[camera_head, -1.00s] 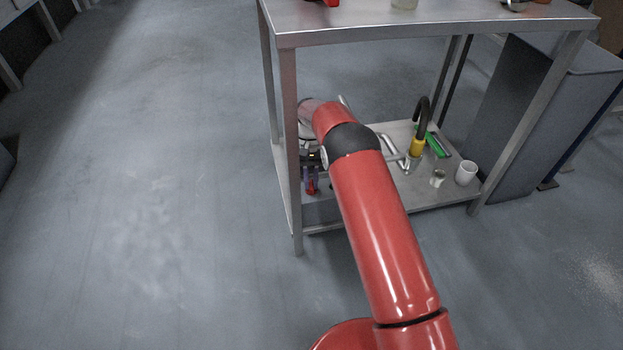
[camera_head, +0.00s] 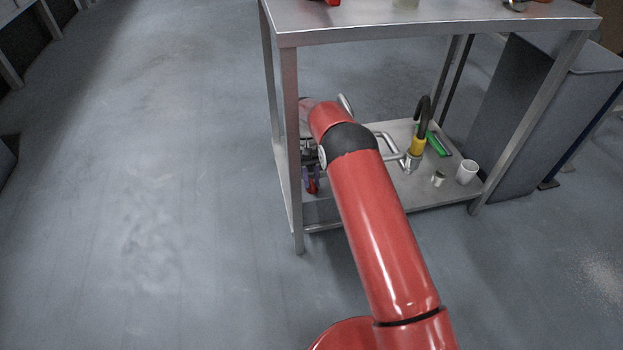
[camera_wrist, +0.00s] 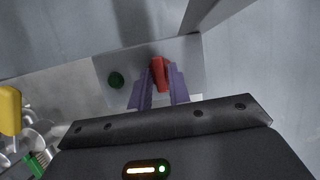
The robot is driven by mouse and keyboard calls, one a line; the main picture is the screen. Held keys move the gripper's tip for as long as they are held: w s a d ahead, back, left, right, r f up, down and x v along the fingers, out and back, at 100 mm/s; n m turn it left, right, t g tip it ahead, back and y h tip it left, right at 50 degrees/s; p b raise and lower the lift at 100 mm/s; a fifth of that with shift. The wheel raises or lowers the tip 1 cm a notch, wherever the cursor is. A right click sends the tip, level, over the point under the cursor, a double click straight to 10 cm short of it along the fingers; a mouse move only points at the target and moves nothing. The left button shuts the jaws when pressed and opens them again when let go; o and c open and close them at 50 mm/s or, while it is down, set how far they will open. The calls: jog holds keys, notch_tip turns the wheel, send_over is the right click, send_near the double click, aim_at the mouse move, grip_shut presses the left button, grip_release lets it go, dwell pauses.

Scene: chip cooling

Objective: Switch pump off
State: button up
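A red switch handle (camera_wrist: 160,74) sits on a grey panel (camera_wrist: 185,52) in the wrist view, with a round green button or lamp (camera_wrist: 116,79) to its left. My gripper (camera_wrist: 160,72) has its two purple fingers on either side of the red handle. The fingers look apart, with a narrow gap to the handle; firm contact is not visible. In the head view, my gripper (camera_head: 312,180) is low at the left front of the table's lower shelf, by the red handle (camera_head: 313,188). My arm hides much of the shelf there.
The metal table (camera_head: 430,38) has a leg (camera_head: 291,150) close beside my gripper. On the lower shelf (camera_head: 400,200) are a black hose with a yellow collar (camera_head: 418,145), a white cup (camera_head: 466,172) and a small metal cup (camera_head: 438,179). A grey bin (camera_head: 530,120) stands right. Floor on the left is clear.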

jog(key=shift+o, duration=1.4)
jog(key=v, duration=0.7)
jog(key=shift+r+p, duration=0.35)
jog(key=shift+p, duration=0.1)
jog(key=shift+w+a, duration=0.1)
